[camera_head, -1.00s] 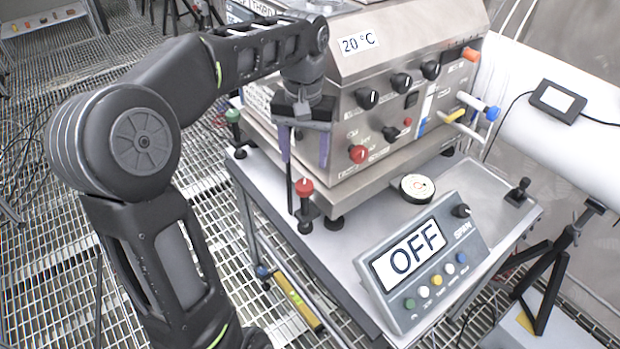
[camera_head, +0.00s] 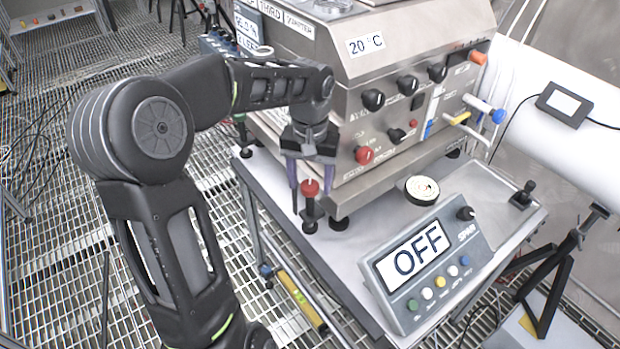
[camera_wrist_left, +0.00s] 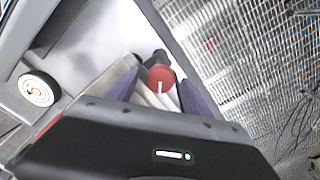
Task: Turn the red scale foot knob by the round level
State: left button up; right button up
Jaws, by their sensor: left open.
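The red scale foot knob (camera_head: 311,188) sits on a dark foot at the near left corner of the scale, on the table. The round level (camera_head: 421,189) is a dark-rimmed disc on the tabletop to its right; it also shows in the left wrist view (camera_wrist_left: 38,90). My left gripper (camera_head: 311,182) points down over the knob, its purple fingers open, one on each side. In the left wrist view the red knob (camera_wrist_left: 161,78) with a pale line lies between the spread fingers. I cannot tell whether either finger touches it. My right gripper is out of view.
The steel machine (camera_head: 400,110) with knobs stands close behind the gripper. A display reading OFF (camera_head: 425,262) sits at the table's front. The table's left edge (camera_head: 262,222) is near the knob, with grating floor beyond.

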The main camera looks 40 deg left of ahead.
pick_arm(q)
grip_shut()
dwell(0.7)
